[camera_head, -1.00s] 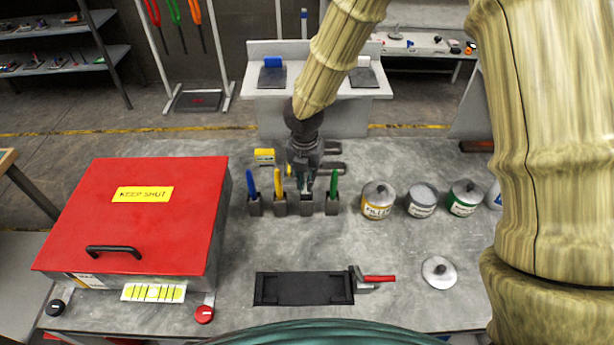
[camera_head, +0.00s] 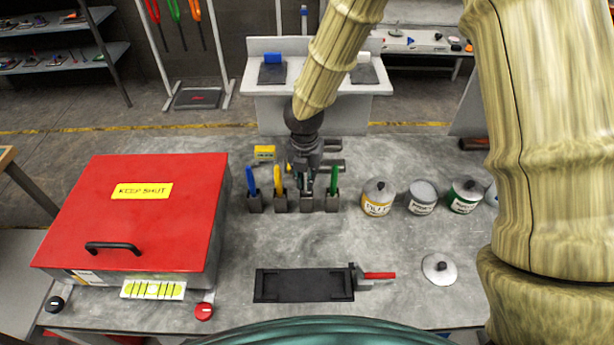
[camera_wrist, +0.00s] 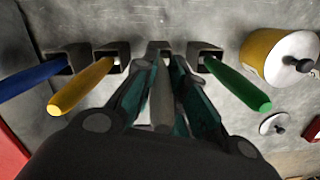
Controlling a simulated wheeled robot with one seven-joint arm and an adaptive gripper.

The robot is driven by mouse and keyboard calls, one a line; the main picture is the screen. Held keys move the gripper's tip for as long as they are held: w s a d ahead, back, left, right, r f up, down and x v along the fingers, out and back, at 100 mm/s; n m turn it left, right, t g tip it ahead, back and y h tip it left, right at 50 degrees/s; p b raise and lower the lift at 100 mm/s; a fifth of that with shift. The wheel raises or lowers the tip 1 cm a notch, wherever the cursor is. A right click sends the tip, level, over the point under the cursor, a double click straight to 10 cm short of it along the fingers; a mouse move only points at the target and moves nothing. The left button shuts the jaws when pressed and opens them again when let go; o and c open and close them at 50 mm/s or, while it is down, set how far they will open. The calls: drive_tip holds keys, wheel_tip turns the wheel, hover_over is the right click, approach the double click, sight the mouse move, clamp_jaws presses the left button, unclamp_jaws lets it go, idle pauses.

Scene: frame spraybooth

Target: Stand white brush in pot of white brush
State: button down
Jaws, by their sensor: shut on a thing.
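My gripper (camera_wrist: 163,95) is shut on the white brush (camera_wrist: 162,110), whose pale handle shows between the fingers in the wrist view. In the head view my gripper (camera_head: 307,184) points down over the third small square pot (camera_head: 306,204) from the left. This pot, which shows in the wrist view too (camera_wrist: 158,46), stands between the pots of the yellow and green brushes. The brush's lower end is hidden by the fingers, so I cannot tell how deep it sits in the pot.
Close beside are the blue (camera_head: 250,180), yellow (camera_head: 277,180) and green (camera_head: 334,178) brushes in their pots. Paint cans (camera_head: 378,198) stand to the right, with an open can (camera_head: 422,198) and a loose lid (camera_head: 439,268). A red-lidded box (camera_head: 140,215) is left; a black tray (camera_head: 303,286) lies in front.

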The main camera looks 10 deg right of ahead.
drive_tip(key=c, duration=1.4)
unclamp_jaws()
drive_tip(key=shift+o, duration=0.2)
drive_tip(key=r, duration=0.8)
drive_tip(key=s+r, duration=0.1)
drive_tip(key=r, duration=0.3)
drive_tip(key=shift+a, duration=0.2)
